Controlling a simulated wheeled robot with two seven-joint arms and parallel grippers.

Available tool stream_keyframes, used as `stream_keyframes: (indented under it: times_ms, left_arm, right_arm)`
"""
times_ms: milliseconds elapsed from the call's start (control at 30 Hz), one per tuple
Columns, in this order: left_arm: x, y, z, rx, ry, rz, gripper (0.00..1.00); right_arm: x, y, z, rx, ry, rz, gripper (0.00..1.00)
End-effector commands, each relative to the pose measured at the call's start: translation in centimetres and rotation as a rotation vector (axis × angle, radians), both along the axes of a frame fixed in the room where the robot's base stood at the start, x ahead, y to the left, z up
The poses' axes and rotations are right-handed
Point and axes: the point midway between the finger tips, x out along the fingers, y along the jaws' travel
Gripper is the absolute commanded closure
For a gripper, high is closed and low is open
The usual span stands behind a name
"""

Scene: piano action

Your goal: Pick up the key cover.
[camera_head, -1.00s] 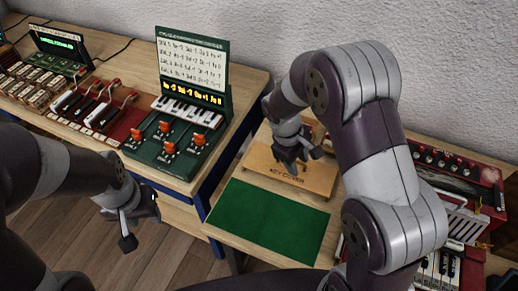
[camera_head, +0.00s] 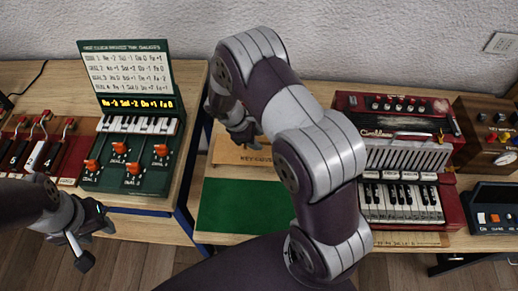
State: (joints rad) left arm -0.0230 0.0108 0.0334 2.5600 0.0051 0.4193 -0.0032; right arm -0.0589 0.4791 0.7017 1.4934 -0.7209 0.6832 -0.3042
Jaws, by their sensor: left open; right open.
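The key cover (camera_head: 225,154) is a flat tan wooden piece with dark lettering along its front edge. It lies on the light wooden table behind a green mat (camera_head: 240,207), and my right arm hides its right part. My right gripper (camera_head: 247,136) is open and empty over the back of the key cover; I cannot tell whether it touches it. My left gripper (camera_head: 88,246) is open and empty, low at the left, in front of the left table and well away from the key cover.
A green panel device (camera_head: 130,165) with orange knobs and a sign stands on the left table. A red accordion (camera_head: 398,150) stands right of my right arm. A brown box with a dial (camera_head: 487,135) and a dark switch box (camera_head: 495,208) lie further right. A gap separates the tables.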

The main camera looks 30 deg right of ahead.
Motion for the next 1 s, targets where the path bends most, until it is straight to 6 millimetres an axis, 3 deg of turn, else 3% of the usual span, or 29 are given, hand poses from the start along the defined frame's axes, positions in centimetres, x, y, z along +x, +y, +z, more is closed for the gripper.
stream_keyframes:
  times_ms: [133,367,500,1000]
  left_arm:
    - [0.0,0.0,0.2,0.000,0.000,0.000,0.57]
    - [0.0,0.0,0.1,0.000,0.000,0.000,0.57]
    - [0.0,0.0,0.1,0.000,0.000,0.000,0.57]
    - [0.0,0.0,0.1,0.000,0.000,0.000,0.57]
  right_arm:
    - [-0.1,-0.8,-1.7,0.001,-0.001,-0.001,0.60]
    - [-0.1,-0.9,-2.0,0.000,-0.002,0.000,0.60]
    - [-0.1,-0.9,-2.0,0.000,-0.002,0.000,1.00]
    - [0.0,-0.9,-2.0,0.000,-0.002,0.000,1.00]
